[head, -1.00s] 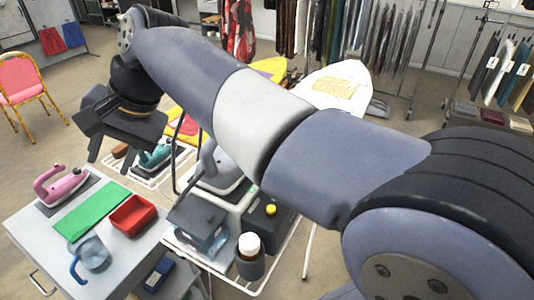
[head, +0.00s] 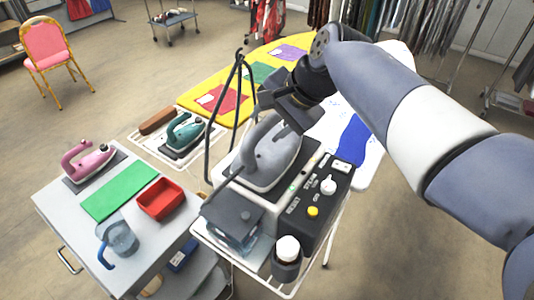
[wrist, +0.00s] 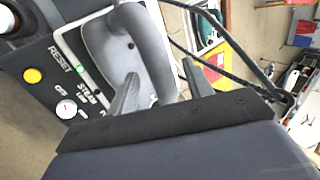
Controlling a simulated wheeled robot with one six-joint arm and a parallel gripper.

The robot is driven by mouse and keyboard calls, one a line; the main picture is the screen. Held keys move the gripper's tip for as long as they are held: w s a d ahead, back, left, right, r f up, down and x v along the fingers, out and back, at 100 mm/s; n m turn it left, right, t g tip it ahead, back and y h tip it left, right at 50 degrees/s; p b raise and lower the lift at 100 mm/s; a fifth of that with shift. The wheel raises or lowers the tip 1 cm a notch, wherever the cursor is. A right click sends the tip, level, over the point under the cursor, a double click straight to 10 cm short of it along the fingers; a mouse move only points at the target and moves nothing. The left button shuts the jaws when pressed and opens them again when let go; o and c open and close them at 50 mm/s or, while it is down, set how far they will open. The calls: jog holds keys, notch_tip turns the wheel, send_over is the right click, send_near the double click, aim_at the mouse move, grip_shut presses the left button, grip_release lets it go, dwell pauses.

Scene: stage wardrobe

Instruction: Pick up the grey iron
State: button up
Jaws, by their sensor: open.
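The grey iron (head: 272,160) rests on top of the steam station (head: 322,200), with its handle upward. It also shows in the wrist view (wrist: 150,45), where its handle runs between my two fingers. My gripper (head: 293,112) is open, just behind and right of the handle in the head view. In the wrist view my gripper (wrist: 158,82) has one finger on each side of the handle; whether they touch it I cannot tell. A dark cord rises beside the iron.
A pink iron (head: 88,160), green mat (head: 118,185), red tray (head: 160,198) and blue-handled jug (head: 120,238) are on the left cabinet. A green iron (head: 185,132) rests on a white rack. A yellow ironing board (head: 190,97) stands behind. A bottle (head: 287,250) is in front.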

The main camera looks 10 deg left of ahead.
jog(key=shift+x, duration=1.15)
jog(key=c, duration=1.1)
jog(key=shift+r, duration=0.2)
grip_shut()
